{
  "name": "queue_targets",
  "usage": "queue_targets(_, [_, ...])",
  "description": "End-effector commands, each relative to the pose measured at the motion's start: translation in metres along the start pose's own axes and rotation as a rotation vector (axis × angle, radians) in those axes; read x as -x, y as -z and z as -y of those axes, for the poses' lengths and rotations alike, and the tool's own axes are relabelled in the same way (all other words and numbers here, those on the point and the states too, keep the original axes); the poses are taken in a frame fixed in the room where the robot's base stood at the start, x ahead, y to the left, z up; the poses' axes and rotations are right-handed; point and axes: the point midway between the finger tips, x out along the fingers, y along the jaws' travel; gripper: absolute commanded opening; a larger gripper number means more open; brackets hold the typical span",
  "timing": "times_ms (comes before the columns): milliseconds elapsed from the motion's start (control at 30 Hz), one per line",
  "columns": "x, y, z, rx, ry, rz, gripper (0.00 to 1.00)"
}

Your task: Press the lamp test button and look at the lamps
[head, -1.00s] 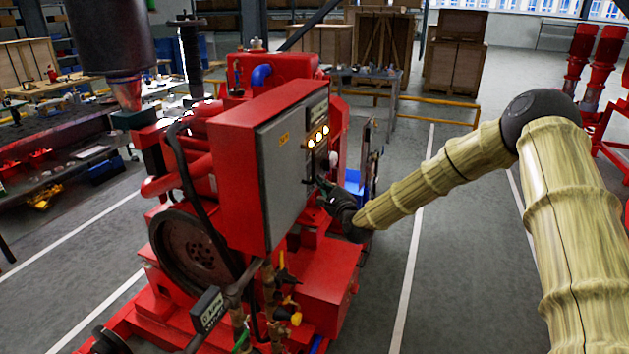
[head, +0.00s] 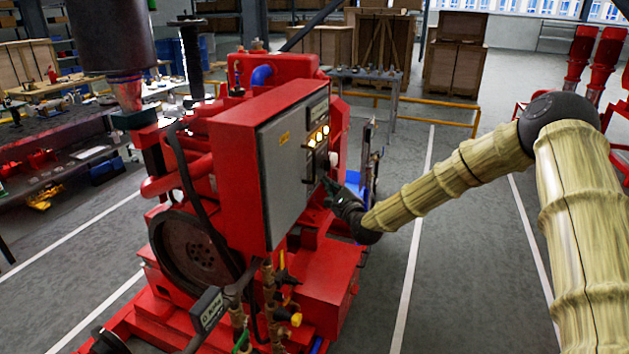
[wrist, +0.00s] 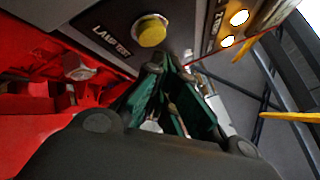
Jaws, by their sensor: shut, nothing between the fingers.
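The lamp test button is a round yellow button (wrist: 152,31) beside a "LAMP TEST" label (wrist: 111,40) in the wrist view. Lit lamps (wrist: 239,17) glow yellow-white at the upper right of that view. They also show lit on the panel (head: 318,136) in the head view. My gripper (wrist: 172,68) is shut and empty, its fingertips just below the button in the picture, seemingly apart from it. In the head view my gripper (head: 328,184) is at the right side of the panel's lower edge. The button is too small to make out there.
The red control cabinet (head: 236,180) with a grey door (head: 285,175) stands on the red pumpset. Brass valves (head: 290,317) and pipes sit below it. A workbench (head: 70,135) is at the left. The floor (head: 460,290) to the right is clear.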

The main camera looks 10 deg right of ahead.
Motion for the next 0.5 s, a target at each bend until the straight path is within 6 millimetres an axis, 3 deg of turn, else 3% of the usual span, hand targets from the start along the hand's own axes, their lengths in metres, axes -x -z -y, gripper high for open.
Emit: queue_targets(500, [0.027,0.021,0.019,-0.001,0.001,-0.001,0.00])
